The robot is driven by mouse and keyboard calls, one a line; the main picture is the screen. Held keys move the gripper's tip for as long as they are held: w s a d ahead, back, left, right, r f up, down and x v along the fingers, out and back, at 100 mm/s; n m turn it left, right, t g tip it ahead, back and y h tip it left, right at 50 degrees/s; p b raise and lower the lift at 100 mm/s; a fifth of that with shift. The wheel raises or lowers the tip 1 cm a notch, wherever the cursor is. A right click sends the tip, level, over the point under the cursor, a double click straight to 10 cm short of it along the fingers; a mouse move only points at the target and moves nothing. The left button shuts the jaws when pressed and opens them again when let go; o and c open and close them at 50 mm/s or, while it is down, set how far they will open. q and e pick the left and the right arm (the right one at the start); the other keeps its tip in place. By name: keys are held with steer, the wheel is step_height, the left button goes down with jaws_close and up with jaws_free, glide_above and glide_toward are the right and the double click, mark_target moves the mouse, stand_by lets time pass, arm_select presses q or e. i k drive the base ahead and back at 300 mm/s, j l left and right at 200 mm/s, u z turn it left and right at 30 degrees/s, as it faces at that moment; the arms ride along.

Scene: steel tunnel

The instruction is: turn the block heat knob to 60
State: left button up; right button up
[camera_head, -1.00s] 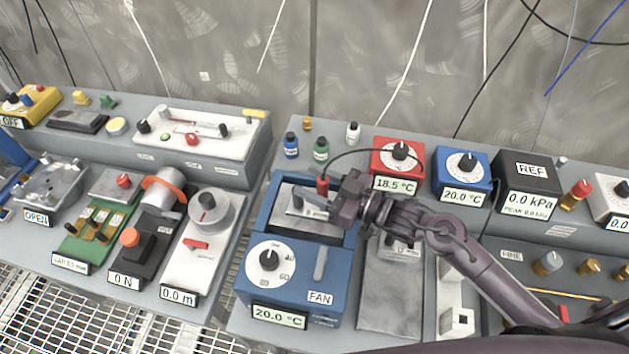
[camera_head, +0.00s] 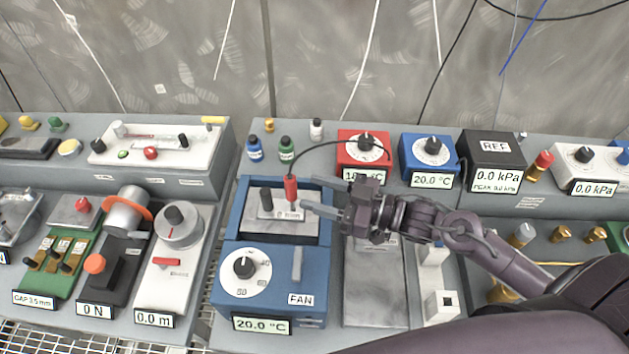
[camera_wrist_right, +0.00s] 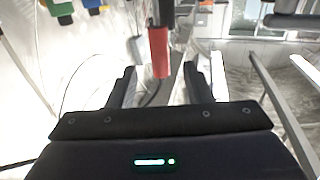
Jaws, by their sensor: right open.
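The blue heater block unit (camera_head: 230,310) stands front centre in the head view, with a FAN label and a 20.0 °C display. Its black knob (camera_head: 244,266) sits on a white dial marked with numbers; the pointer setting is too small to read surely. A red-handled probe (camera_head: 290,188) on a black cable stands upright in the metal block (camera_head: 272,228), beside a black-handled one. My right gripper (camera_head: 318,210) is open just right of the red probe, up and right of the knob. The wrist view shows the red handle (camera_wrist_right: 159,52) ahead between the open fingers. My left gripper is out of view.
A grey lever (camera_head: 297,264) stands on the unit right of the dial. Behind are a red box (camera_head: 350,146), a blue box (camera_head: 415,150) and small bottles (camera_head: 286,149). A white panel with a grey knob (camera_head: 174,215) stands left. Space in front of the dial is clear.

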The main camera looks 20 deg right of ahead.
mark_target(244, 267)
steer(key=k, duration=1.5)
